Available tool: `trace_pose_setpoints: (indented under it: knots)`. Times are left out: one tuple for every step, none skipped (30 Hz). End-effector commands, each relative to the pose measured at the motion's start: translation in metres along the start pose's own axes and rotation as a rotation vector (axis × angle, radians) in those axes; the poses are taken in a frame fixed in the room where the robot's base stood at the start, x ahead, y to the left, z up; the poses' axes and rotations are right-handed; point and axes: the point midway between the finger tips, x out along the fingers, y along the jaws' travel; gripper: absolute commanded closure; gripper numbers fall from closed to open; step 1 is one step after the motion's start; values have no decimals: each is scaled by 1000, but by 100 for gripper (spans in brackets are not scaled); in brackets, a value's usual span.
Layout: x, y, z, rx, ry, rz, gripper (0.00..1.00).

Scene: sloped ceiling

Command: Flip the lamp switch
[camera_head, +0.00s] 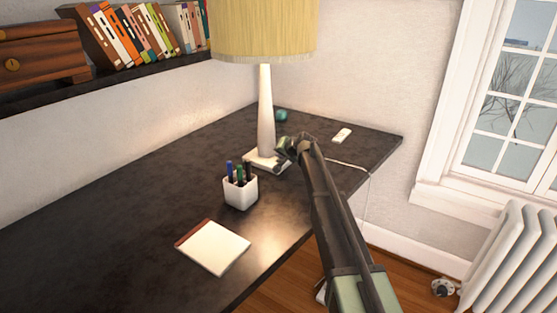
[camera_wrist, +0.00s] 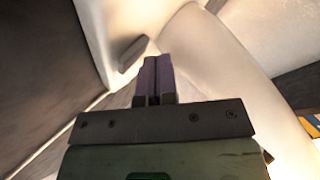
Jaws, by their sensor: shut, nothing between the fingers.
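The lamp (camera_head: 265,110) stands upright on the dark desk, with a pale stem and a glowing yellow shade (camera_head: 262,30). Its pale base (camera_head: 256,167) is partly hidden by my gripper (camera_head: 283,148). My gripper is close by the base and the lower stem; I cannot tell whether it touches them. In the wrist view my gripper (camera_wrist: 157,68) has its two dark fingers together, with nothing between them. The stem (camera_wrist: 200,60) rises beside the fingertips there. A small grey raised piece (camera_wrist: 133,53), possibly the lamp switch, sits on a pale surface just left of the fingertips.
A white pen cup (camera_head: 240,193) stands in front of the lamp, and a notepad (camera_head: 213,248) lies nearer. A teal ball (camera_head: 281,115) and a white oblong object (camera_head: 342,135) lie behind. A cord (camera_head: 350,166) runs over the desk's right edge. The desk's left side is clear.

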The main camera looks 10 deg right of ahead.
Motion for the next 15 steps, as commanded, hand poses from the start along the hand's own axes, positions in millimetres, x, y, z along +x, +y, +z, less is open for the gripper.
trace_pose_setpoints:
  knots:
    - [-2, -2, -2, 0, 0, 0, 100]
    - [-3, -2, -2, 0, 0, 0, 100]
    - [-5, -4, -4, 0, 0, 0, 100]
    - [-6, -5, -5, 0, 0, 0, 100]
    - [-8, -6, -6, 0, 0, 0, 100]
    - [-9, -7, -7, 0, 0, 0, 100]
    - [-10, -8, -8, 0, 0, 0, 100]
    - [-11, -8, -8, 0, 0, 0, 100]
    - [-11, -8, -8, 0, 0, 0, 100]
    - [-11, -8, -8, 0, 0, 0, 100]
    - [-11, -8, -8, 0, 0, 0, 100]
    - [-10, -7, -8, 0, 0, 0, 100]
    - [-10, -7, -8, 0, 0, 0, 100]
    - [-10, -7, -8, 0, 0, 0, 100]
    - [-10, -7, -8, 0, 0, 0, 100]
